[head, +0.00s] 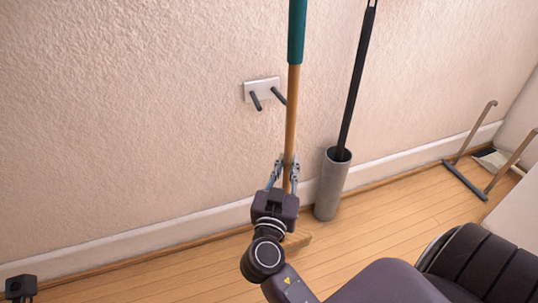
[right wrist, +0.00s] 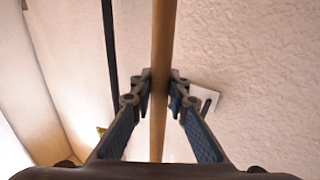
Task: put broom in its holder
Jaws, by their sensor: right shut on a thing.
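The broom stands nearly upright close to the wall, with a teal grip at its top and a wooden handle (head: 292,110). Its lower end (head: 297,240) is mostly hidden behind my gripper and arm. The holder (head: 262,88) is a white wall plate with two dark pegs. In the head view the handle passes just right of the pegs. My right gripper (head: 284,172) is shut on the handle below the holder's height. The right wrist view shows the handle (right wrist: 160,50) between the fingers and the plate (right wrist: 206,97) behind. A dark part at the lower left edge seems to be my left gripper (head: 20,288); its fingers are unclear.
A grey cylinder (head: 332,185) holding a black-handled tool (head: 357,75) stands on the floor right of the broom. A metal-framed object (head: 470,150) is farther right. The wooden floor left of the broom looks clear along the baseboard.

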